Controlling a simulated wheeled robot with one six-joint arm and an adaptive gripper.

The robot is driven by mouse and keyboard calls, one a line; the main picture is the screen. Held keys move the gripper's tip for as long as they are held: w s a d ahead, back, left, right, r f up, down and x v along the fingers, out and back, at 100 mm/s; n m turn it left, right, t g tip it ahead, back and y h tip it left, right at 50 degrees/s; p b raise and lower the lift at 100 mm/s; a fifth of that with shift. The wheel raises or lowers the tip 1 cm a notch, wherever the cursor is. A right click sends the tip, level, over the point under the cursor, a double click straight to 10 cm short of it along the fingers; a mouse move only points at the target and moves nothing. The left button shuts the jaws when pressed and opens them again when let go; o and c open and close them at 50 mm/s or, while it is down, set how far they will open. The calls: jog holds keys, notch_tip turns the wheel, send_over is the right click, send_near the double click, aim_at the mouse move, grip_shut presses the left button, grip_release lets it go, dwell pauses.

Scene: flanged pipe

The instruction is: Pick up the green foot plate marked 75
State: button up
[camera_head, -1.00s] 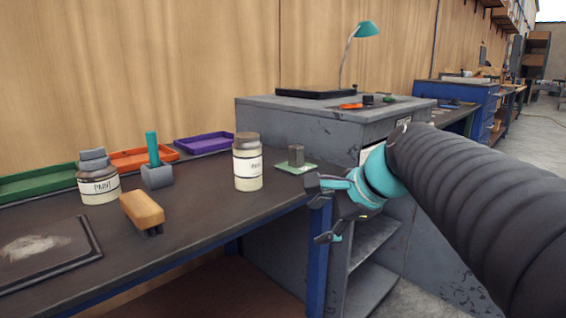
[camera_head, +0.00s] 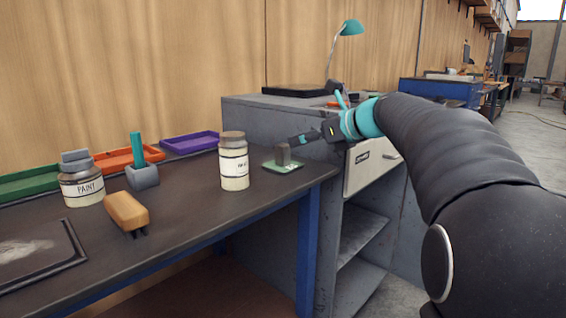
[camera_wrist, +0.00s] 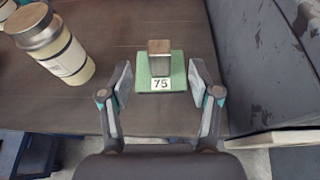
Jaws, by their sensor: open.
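The green foot plate (camera_wrist: 178,66) lies flat on the dark bench top, with a white label reading 75 on its near edge and a grey metal post (camera_wrist: 159,58) standing on it. In the head view the plate (camera_head: 285,167) is near the bench's right end, right of a paint jar. My gripper (camera_wrist: 161,84) is open and empty in the wrist view, its fingers spread left and right of the plate's near part, apart from it. In the head view my gripper (camera_head: 306,138) is just above and right of the plate.
A paint jar (camera_head: 233,165) stands close left of the plate; it also shows in the wrist view (camera_wrist: 62,50). A grey cabinet (camera_head: 250,118) adjoins on the right. Another paint jar (camera_head: 82,186), a brush (camera_head: 126,211) and trays are farther left.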

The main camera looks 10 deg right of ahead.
aim_at(284, 145)
jog(key=shift+x, duration=3.3)
grip_shut()
